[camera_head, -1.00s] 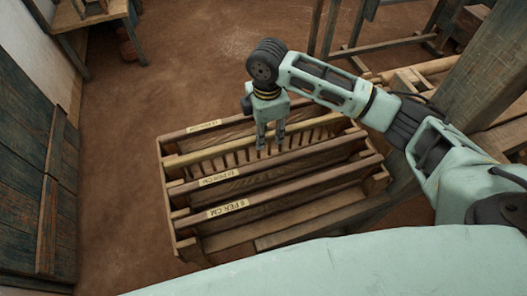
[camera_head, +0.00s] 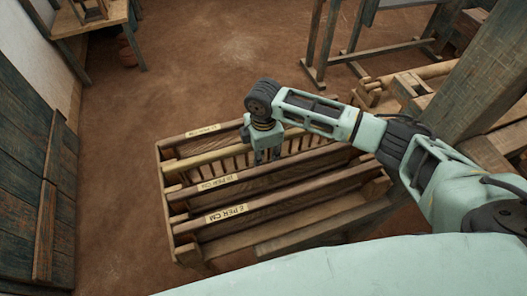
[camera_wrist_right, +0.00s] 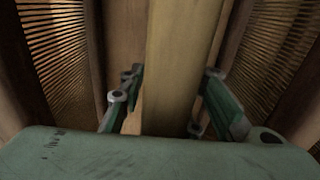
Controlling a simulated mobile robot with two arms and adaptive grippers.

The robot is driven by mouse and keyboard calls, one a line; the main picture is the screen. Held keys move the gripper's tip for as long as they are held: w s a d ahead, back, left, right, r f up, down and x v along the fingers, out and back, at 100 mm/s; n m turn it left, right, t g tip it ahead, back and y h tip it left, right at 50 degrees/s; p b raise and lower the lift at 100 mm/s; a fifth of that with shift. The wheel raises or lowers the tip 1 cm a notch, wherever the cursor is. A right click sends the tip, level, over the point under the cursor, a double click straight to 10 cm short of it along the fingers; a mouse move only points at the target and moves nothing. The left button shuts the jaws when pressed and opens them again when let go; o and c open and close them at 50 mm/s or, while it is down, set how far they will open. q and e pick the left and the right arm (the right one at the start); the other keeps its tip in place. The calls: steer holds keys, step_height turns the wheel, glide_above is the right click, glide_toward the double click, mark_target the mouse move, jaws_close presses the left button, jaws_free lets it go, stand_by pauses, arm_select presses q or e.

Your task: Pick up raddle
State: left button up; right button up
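The raddle (camera_head: 205,161) is a pale wooden bar with a row of pegs under it, lying lengthwise in a slatted wooden rack (camera_head: 178,225). My right gripper (camera_head: 267,160) points down over the bar, right of its middle. In the right wrist view the bar (camera_wrist_right: 180,60) runs between the two fingers of my right gripper (camera_wrist_right: 172,108). The fingers stand apart, one on each side of it. A gap shows between the left finger and the bar; the right finger is nearer to it. My left gripper is not in view.
Reeds (camera_head: 225,210) with "PER CM" labels stand in the rack beside the raddle. Their fine teeth (camera_wrist_right: 60,50) flank the gripper in the wrist view. A thick loom post (camera_head: 470,90) rises at right.

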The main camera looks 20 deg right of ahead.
jaws_close()
steer(key=shift+r, duration=0.1)
stand_by(0.5)
